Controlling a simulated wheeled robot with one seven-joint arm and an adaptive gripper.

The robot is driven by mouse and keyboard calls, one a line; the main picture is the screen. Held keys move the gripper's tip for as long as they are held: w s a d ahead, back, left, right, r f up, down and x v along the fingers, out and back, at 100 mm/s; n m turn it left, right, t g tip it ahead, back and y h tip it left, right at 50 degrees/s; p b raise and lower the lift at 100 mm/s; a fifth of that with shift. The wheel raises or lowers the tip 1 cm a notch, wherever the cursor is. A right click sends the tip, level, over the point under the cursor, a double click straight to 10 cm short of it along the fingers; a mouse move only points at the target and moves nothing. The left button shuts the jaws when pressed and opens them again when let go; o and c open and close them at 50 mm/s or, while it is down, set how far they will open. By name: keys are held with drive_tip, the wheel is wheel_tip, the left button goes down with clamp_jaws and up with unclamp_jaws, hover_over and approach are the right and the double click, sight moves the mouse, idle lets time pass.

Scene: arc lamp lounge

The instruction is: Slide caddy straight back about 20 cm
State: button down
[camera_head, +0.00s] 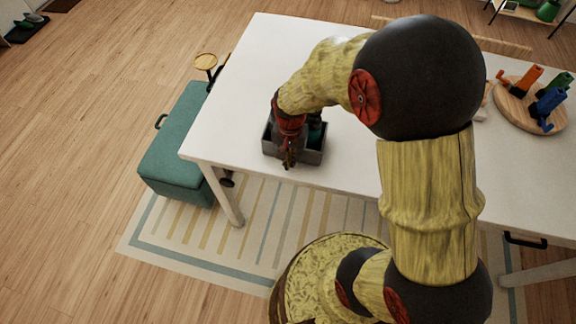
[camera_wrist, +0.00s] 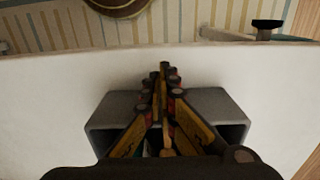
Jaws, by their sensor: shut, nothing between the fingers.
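The caddy is a dark grey open box (camera_head: 312,158) near the front edge of the white table (camera_head: 240,90). It also shows in the wrist view as two grey parts, the right one (camera_wrist: 218,101) and one on the left. My gripper (camera_head: 288,163) is shut and empty, pointing down at the caddy's front side. In the wrist view the fingertips of my gripper (camera_wrist: 165,72) reach past the caddy's edge towards the table's front edge. I cannot tell whether they touch it. My fingers and wrist hide the caddy's middle and most of its contents; something dark green shows inside.
The tabletop behind and left of the caddy is clear. A round wooden board (camera_head: 515,112) with orange, blue and green items stands at the right. A teal bench (camera_head: 180,150) is beside the table's left end. A striped rug (camera_head: 185,235) lies below.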

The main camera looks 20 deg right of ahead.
drive_tip(key=shift+w+d, duration=0.1)
drive_tip(key=shift+w, duration=0.1)
drive_tip(key=w+d, duration=0.4)
drive_tip(key=w, duration=0.1)
drive_tip(key=w+d+p, duration=0.1)
drive_tip(key=w+d, duration=0.3)
drive_tip(key=w, duration=0.2)
drive_tip(key=w+d+p, duration=0.1)
drive_tip(key=w+d, duration=0.3)
drive_tip(key=w, duration=0.1)
drive_tip(key=shift+w, duration=0.3)
